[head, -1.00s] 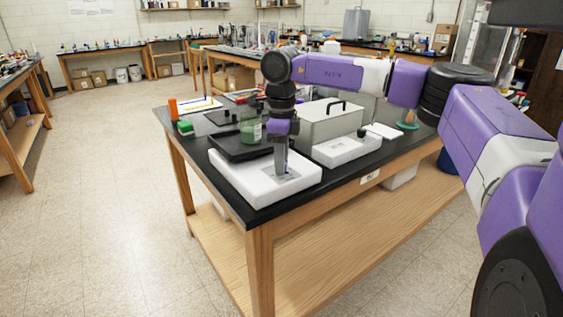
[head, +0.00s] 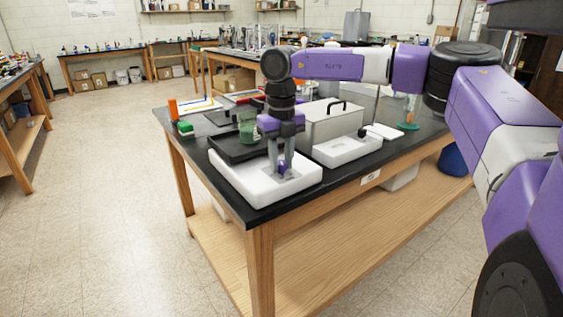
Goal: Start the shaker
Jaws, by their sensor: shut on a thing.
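The shaker is a white base (head: 236,183) at the near corner of the black bench, with a dark platform (head: 228,148) over its rear part. A bottle with green contents (head: 248,131) stands on the platform, partly behind my gripper. My gripper (head: 282,167) points down at the grey panel (head: 300,181) on the base's front. Its fingers are shut on a small purple piece low at this panel, which looks like a knob. The fingers hide much of the piece and part of the panel.
Right of the shaker stand a grey box with a black handle (head: 328,122) and a low white device (head: 349,148). The floor to the left is clear.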

